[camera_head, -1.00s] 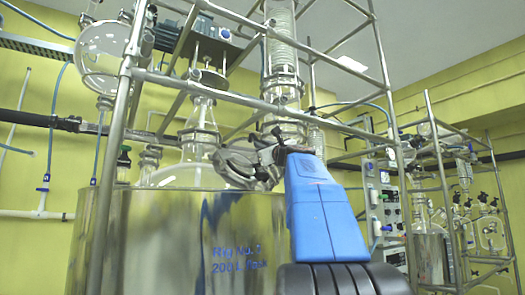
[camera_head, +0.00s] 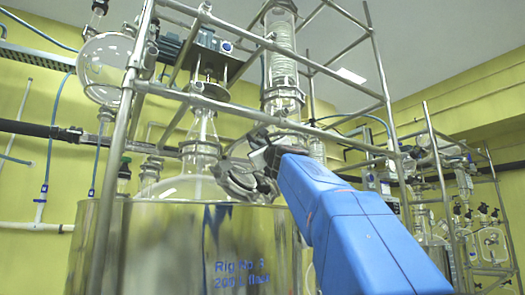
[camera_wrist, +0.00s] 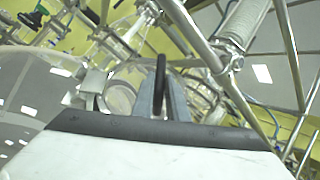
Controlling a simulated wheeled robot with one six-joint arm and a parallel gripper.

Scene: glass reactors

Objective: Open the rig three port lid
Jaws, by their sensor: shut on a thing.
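The rig's port lid (camera_head: 240,179), a round disc with a metal rim, sits on the tilted port at the right shoulder of the glass flask (camera_head: 180,189). My gripper (camera_head: 264,160) reaches in from the right and is at the lid's right edge. In the wrist view my gripper (camera_wrist: 161,92) is shut on a dark upright piece, which seems to be the lid's handle (camera_wrist: 160,70). A round rim (camera_wrist: 120,98) shows just left of the jaws. I cannot tell how far the lid stands from its seat.
The steel vessel (camera_head: 160,250) with blue lettering surrounds the flask's lower part. Metal frame bars (camera_head: 122,120) cross in front and above. A glass column (camera_head: 282,60) rises behind my gripper. Another glass rig (camera_head: 440,200) stands at right.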

